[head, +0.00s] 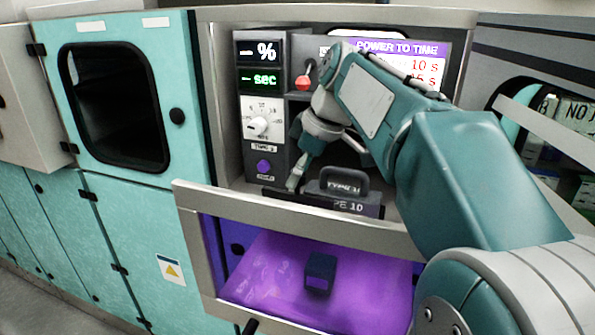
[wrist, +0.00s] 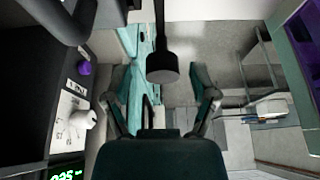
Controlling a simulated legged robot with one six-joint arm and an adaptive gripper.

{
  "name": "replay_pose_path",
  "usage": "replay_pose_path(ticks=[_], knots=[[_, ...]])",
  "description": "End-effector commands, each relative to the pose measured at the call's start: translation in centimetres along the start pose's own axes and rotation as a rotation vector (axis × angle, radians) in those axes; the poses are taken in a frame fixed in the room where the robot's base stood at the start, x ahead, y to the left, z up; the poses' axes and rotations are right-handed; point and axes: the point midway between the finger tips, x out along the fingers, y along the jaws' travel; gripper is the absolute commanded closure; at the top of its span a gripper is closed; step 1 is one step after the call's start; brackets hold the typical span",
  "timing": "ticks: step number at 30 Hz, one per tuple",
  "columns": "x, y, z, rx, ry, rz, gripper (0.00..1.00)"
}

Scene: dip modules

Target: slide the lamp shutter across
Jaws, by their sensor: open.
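No part carries a label naming it the lamp shutter, so I cannot tell for certain which it is. A dark handled block marked TYPE 10 (head: 343,184) sits in the cabinet recess above the purple-lit compartment. My gripper (head: 294,180) is pointing down just left of this block, partly hidden by my arm. In the wrist view my gripper (wrist: 160,92) has its two fingers apart. A black round knob on a rod (wrist: 162,66) appears in line with the gap between them, near the fingertips. No contact is visible, and its depth is unclear.
The control panel with a white dial (head: 257,126) stands left of my gripper. The grey frame rail (head: 300,220) crosses in front. A dark block (head: 320,272) lies on the purple-lit floor (head: 260,275) below.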

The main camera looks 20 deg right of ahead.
Motion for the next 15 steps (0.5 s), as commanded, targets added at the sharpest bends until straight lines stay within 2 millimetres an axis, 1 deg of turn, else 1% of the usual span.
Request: replay_pose_path(ticks=[2, 3, 5, 6, 8, 13, 15], knots=[[0.03, -0.07, -0.09, 0.000, -0.001, 0.000, 0.25], [0.06, -0.14, -0.17, -0.001, -0.002, 0.001, 0.29], [0.10, -0.20, -0.24, -0.001, -0.003, 0.001, 0.56], [0.10, -0.21, -0.25, -0.001, -0.003, 0.001, 0.74], [0.10, -0.23, -0.29, -0.001, -0.003, 0.002, 1.00], [0.15, -0.29, -0.36, -0.002, -0.002, 0.000, 1.00], [0.00, -0.27, -0.03, -0.001, -0.001, 0.000, 1.00]])
